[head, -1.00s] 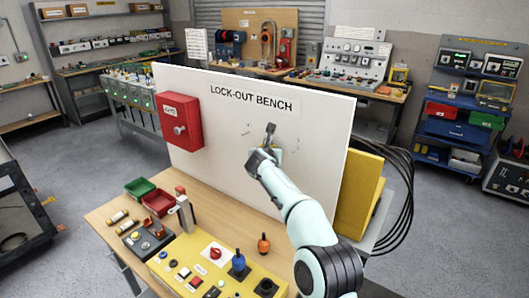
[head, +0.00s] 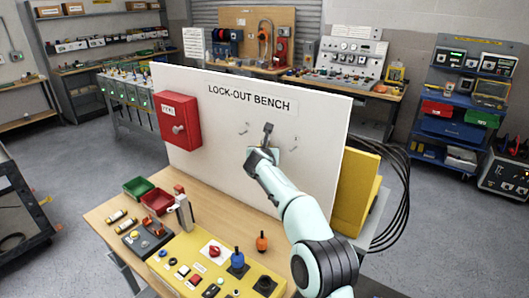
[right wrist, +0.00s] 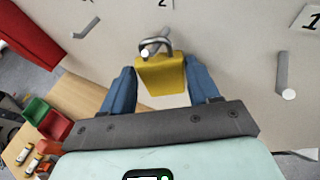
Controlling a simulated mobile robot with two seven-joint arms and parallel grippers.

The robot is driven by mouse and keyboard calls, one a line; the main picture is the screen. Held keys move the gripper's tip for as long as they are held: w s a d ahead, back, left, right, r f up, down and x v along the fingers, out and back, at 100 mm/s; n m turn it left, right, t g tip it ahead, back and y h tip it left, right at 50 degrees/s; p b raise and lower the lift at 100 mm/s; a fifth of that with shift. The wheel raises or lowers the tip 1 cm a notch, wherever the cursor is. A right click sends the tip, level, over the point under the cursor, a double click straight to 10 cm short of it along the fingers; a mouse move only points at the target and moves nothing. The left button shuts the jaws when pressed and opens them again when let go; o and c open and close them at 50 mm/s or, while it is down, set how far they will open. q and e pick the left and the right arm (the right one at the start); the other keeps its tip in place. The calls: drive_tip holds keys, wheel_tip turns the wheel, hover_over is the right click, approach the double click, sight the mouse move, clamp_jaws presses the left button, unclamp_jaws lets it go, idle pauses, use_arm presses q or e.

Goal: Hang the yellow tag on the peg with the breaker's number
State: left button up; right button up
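The yellow tag (right wrist: 162,75), with a metal loop (right wrist: 155,46) at its top, is between the blue fingers of my right gripper (right wrist: 162,82) in the right wrist view. The fingers lie close along both its sides and appear shut on it. The loop overlaps the middle peg (right wrist: 148,52) below the label "2" (right wrist: 163,3) and appears to be around it. A bare peg (right wrist: 284,72) is on the right near the label "1" (right wrist: 309,18). Another bare peg (right wrist: 87,28) is on the left. In the head view my right gripper (head: 266,142) is at the white board and hides the tag. My left gripper is out of view.
The white lock-out board (head: 215,135) stands on the wooden bench (head: 100,214). A red box (head: 179,122) is mounted at its left. A yellow control panel (head: 183,262), red and green bins (head: 139,187) and several loose parts lie in front. I cannot read a breaker number.

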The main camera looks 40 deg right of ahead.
drive_tip(key=shift+o, duration=0.4)
drive_tip(key=shift+s+d+f+g, duration=0.15)
drive_tip(key=shift+d+f+g, duration=0.15)
drive_tip(key=shift+d+f, duration=0.1)
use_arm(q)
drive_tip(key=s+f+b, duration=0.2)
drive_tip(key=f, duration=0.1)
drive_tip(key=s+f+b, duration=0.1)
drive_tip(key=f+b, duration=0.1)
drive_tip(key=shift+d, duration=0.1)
use_arm(e)
drive_tip(key=v, duration=1.4)
drive_tip(key=shift+w+a, duration=0.3)
drive_tip(key=shift+a, duration=0.05)
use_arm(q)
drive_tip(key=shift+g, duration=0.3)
